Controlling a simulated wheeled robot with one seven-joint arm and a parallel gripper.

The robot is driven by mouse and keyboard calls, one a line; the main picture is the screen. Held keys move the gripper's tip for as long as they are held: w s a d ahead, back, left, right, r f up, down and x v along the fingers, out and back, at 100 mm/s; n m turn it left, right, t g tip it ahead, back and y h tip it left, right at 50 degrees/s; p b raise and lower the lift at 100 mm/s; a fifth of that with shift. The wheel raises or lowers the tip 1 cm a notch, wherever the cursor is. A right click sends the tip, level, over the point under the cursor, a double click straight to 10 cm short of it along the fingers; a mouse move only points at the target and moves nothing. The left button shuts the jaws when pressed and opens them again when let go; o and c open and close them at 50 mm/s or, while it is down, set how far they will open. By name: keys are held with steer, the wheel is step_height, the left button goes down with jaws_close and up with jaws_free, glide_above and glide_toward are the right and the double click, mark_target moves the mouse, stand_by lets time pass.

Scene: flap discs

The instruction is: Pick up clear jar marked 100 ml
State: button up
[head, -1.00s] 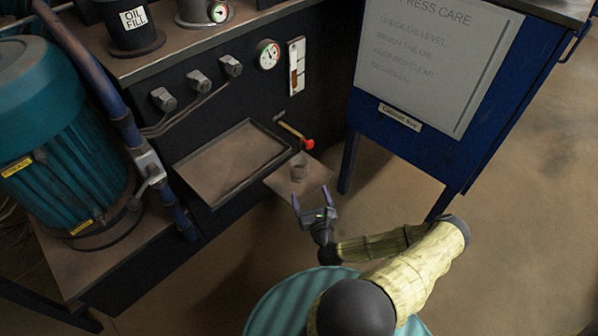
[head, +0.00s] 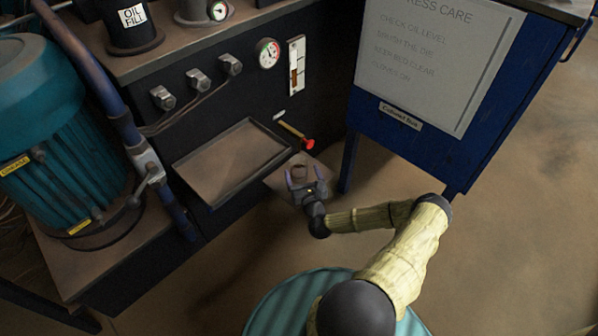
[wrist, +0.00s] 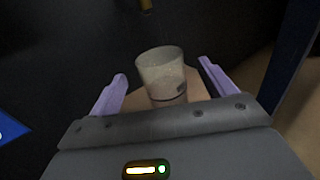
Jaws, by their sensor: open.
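The clear jar (wrist: 162,73) stands upright in the wrist view, between and beyond the two purple fingers. It is see-through, with a dark band or marking low on its side that is too small to read. In the head view only the jar's upper part (head: 299,171) shows, and my gripper hides the rest. My gripper (head: 304,177) is open, with its fingers on either side of the jar. In the wrist view my gripper (wrist: 163,90) has a gap between each finger and the jar. The jar stands on a small plate (head: 276,178) below the tap.
A brass tap with a red end (head: 308,143) sticks out just above the jar. A shallow tray (head: 232,160) is fixed to the left. A blue cabinet leg (head: 348,163) stands close on the right. Open floor (head: 400,175) lies beyond it.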

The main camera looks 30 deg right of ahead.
mark_target(299, 157)
steer(key=x, duration=0.4)
steer(key=shift+w, duration=0.25)
steer(key=shift+r, duration=0.1)
steer(key=c, duration=1.2)
steer(key=shift+r, duration=0.15)
steer(key=shift+r+p, duration=1)
steer(key=shift+r, duration=0.7)
steer(key=shift+p+v, duration=0.6)
steer(key=shift+v, duration=8.45)
steer(key=shift+d+f, duration=0.1)
steer(key=shift+d, duration=0.05)
